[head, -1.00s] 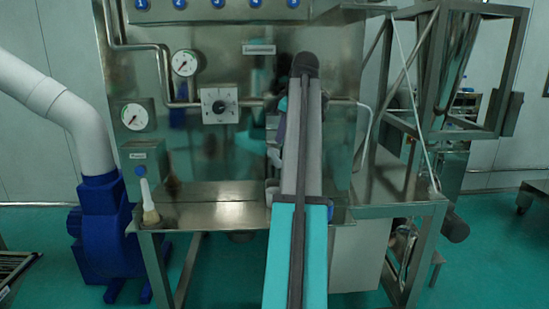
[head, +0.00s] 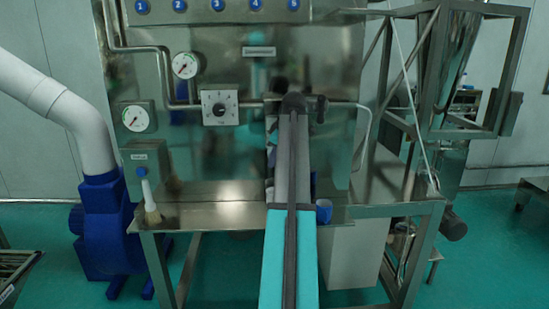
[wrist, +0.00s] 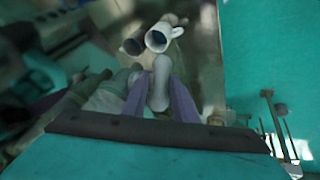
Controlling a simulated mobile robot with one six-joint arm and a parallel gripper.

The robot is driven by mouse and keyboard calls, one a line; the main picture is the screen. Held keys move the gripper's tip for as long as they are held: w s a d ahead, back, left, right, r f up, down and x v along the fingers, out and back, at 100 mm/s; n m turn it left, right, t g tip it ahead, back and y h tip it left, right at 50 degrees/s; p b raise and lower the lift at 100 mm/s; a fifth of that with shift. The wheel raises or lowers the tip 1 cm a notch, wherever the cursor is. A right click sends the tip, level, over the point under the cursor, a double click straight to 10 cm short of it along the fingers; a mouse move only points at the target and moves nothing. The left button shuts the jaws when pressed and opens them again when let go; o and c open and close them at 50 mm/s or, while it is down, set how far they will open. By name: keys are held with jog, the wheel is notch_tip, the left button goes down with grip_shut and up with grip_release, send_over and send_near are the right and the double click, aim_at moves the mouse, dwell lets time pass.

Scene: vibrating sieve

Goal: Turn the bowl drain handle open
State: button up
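My gripper (wrist: 160,92) shows in the wrist view as two purple fingers, apart from each other. A pale grey rounded piece, possibly the drain handle (wrist: 160,78), lies between them. I cannot tell whether the fingers touch it. A white hollow cylinder with a side loop (wrist: 158,38) lies just beyond the fingertips, with a darker look-alike, perhaps a reflection, to its left. In the head view my arm hides the gripper and whatever is at it. The bowl drain cannot be made out there.
The steel bench top (head: 225,214) is mostly bare left of my arm. A white-handled brush (head: 149,196) stands at its left end. A steel panel with gauges and a dial (head: 219,106) rises behind. A blue blower (head: 105,240) stands left, a steel frame (head: 460,70) right.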

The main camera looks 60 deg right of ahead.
jog(key=shift+w+f, duration=0.15)
jog(key=shift+f, duration=0.15)
grip_shut()
